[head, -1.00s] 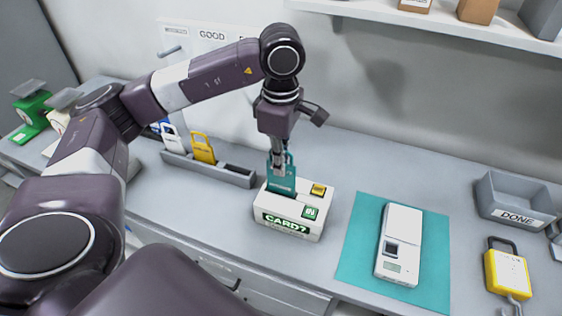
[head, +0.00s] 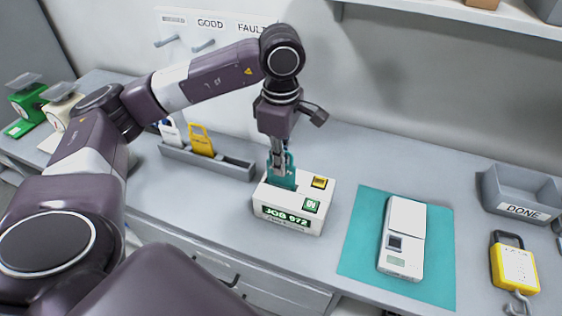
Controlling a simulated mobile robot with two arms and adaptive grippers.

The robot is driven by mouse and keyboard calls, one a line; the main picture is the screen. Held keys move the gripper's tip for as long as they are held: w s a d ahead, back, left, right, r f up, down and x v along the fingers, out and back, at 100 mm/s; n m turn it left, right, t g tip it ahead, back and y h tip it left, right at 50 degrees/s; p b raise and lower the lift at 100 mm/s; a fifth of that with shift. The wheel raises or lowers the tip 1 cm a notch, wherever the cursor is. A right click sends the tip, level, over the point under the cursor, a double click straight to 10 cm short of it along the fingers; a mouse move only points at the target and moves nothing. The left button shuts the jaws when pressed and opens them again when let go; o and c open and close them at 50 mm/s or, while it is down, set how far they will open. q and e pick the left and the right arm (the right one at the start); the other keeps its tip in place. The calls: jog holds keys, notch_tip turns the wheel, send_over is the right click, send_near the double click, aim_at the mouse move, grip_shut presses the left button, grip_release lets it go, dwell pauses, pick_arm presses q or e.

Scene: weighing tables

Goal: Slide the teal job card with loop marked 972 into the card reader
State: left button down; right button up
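The teal job card (head: 281,180) stands upright in the top of the white card reader (head: 284,195), its lower part hidden inside. The reader's green display (head: 287,216) reads "JOB 972". My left gripper (head: 278,158) is above the reader, with its fingers shut on the card's loop end. My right gripper is not in the head view.
A grey rack (head: 225,166) left of the reader holds a yellow card (head: 201,140) and a white card (head: 170,132). Right of the reader, a white scale (head: 403,240) sits on a teal mat (head: 360,240). A grey DONE tray (head: 522,196) and a yellow padlock-shaped item (head: 514,268) are further right.

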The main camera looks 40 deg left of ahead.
pick_arm(q)
jog(key=shift+f+b, duration=0.35)
jog(key=shift+f, duration=0.15)
jog(key=c, duration=2.1)
grip_release()
jog(key=shift+r, duration=0.15)
notch_tip(320, 180, up, 12)
jog(key=shift+f, duration=0.15)
